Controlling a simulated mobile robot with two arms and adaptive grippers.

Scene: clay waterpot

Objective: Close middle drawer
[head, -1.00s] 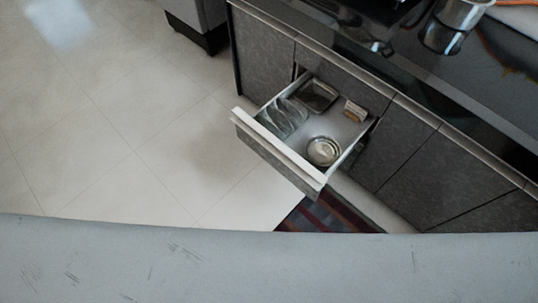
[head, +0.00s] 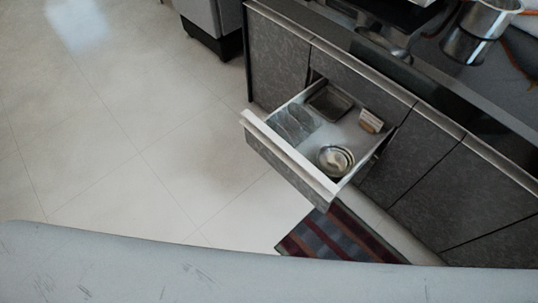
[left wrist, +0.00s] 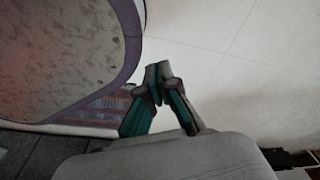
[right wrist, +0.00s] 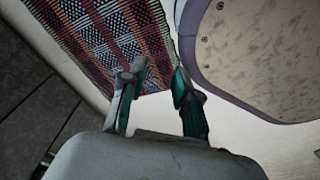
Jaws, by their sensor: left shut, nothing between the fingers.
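The middle drawer (head: 290,158) is pulled out of the grey cabinet in the head view, with a pale front rim. It holds a stack of round bowls (head: 335,160), a dark rectangular tray (head: 329,102), clear glass-like items (head: 292,122) and a small box (head: 371,121). Neither gripper shows in the head view. In the left wrist view my left gripper (left wrist: 158,72) is shut and empty above the floor. In the right wrist view my right gripper (right wrist: 159,75) is open and empty, over the striped rug and floor. Neither wrist view shows the drawer.
The striped rug (head: 338,236) lies on the floor below the drawer. Closed grey cabinet fronts (head: 408,165) flank it. A metal pot (head: 478,32) stands on the dark counter. Another appliance (head: 214,25) stands beyond a gap. Pale tiled floor (head: 120,140) left of the drawer is clear.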

